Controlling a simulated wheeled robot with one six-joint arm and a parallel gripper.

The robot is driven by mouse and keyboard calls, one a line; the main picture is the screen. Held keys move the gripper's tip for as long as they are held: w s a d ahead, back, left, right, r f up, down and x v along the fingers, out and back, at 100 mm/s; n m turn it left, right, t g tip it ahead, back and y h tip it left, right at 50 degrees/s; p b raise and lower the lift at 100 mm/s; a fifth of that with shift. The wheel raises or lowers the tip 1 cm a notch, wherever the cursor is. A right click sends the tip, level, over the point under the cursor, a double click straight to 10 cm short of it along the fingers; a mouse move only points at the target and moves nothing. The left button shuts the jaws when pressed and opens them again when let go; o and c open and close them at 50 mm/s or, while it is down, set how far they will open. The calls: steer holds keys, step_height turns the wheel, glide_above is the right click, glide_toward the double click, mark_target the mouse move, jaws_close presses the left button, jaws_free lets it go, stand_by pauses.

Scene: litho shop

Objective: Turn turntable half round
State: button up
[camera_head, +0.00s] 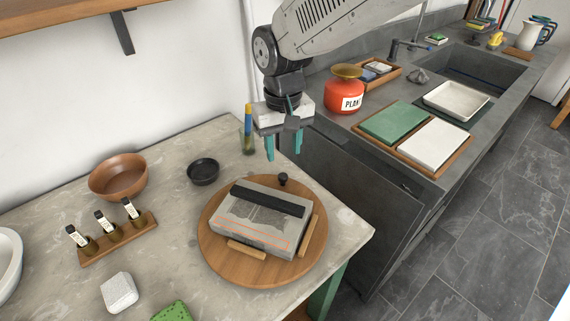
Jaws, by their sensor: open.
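The turntable (222,257) is a round wooden disc near the right front corner of the stone-topped table. A grey litho stone (250,232) lies on it, with a black bar (267,199) along its far edge and orange lines near its front edge. Wooden strips lie beside the stone's front and right sides. A small black knob (283,178) stands at the disc's far edge. My gripper (283,155) hangs above and beyond the turntable, teal fingers pointing down, open and empty. It is apart from the knob and the stone.
A small black bowl (203,171), a brown bowl (118,175), a rack of bottles (120,239) and a white block (119,292) stand left of the turntable. A glass with brushes (248,141) is close to my gripper.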

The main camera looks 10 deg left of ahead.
mark_target(283, 175)
step_height(283, 175, down, 8)
steer(key=shift+r, duration=0.25)
steer(key=shift+a, duration=0.1)
jaws_close()
